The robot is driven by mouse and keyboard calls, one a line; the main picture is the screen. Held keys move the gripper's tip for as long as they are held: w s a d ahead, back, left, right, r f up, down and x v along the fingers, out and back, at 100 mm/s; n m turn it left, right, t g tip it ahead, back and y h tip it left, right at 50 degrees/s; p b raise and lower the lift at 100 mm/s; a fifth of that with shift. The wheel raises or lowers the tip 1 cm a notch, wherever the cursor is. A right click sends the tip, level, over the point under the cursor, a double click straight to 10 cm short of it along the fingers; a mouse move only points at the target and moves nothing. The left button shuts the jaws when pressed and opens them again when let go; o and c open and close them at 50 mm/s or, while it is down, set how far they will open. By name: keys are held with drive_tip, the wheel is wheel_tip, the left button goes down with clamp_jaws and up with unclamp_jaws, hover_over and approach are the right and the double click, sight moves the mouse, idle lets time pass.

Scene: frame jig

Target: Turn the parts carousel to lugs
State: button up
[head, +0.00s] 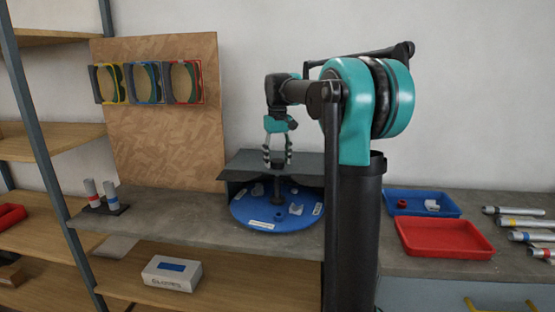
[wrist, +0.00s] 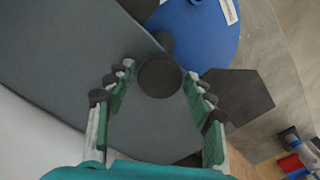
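The parts carousel (head: 243,211) is a round blue tray with pale labels and small blue and white parts. Its back half is hidden under a flat grey cover (head: 240,163); its blue edge also shows at the top of the wrist view (wrist: 200,32). A dark knob (wrist: 160,76) stands at the carousel's middle on a dark post (head: 277,187). My gripper (head: 277,162) points down over the knob. In the wrist view its fingers (wrist: 159,78) are apart, one on each side of the knob, with narrow gaps showing. The label wording is too small to read.
A blue tray (head: 450,212) with small parts and an empty red tray (head: 470,252) lie right of my arm. Several metal cylinders lie at the far right. Two upright cylinders (head: 101,195) stand at left. Three coloured frames hang on a board (head: 190,140).

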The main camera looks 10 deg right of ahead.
clamp_jaws()
drive_tip(key=shift+n, duration=10.2)
drive_tip(key=shift+o, duration=2)
unclamp_jaws()
